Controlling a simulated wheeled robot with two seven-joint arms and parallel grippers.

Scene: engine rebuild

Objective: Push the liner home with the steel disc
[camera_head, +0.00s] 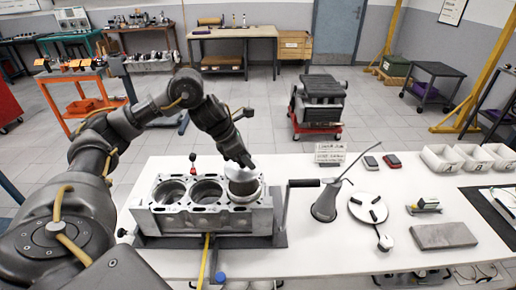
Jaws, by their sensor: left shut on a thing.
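The grey engine block (203,219) stands on the white bench with its bores facing up. The left and middle bores are open. The liner (243,188) sits in the right bore and stands a little above the block's top face. My left gripper (247,164) comes down over that bore and is shut on a pale round piece at the liner's top, which looks like the steel disc (238,174). The arm's tip and the small size hide how flat the disc lies on the liner. My right gripper is not in view.
A crank handle (303,183) rises just right of the block, with an oil can (325,205) beyond it. A round plate with black pads (368,208), a grey slab (443,236) and white bins (440,158) lie farther right.

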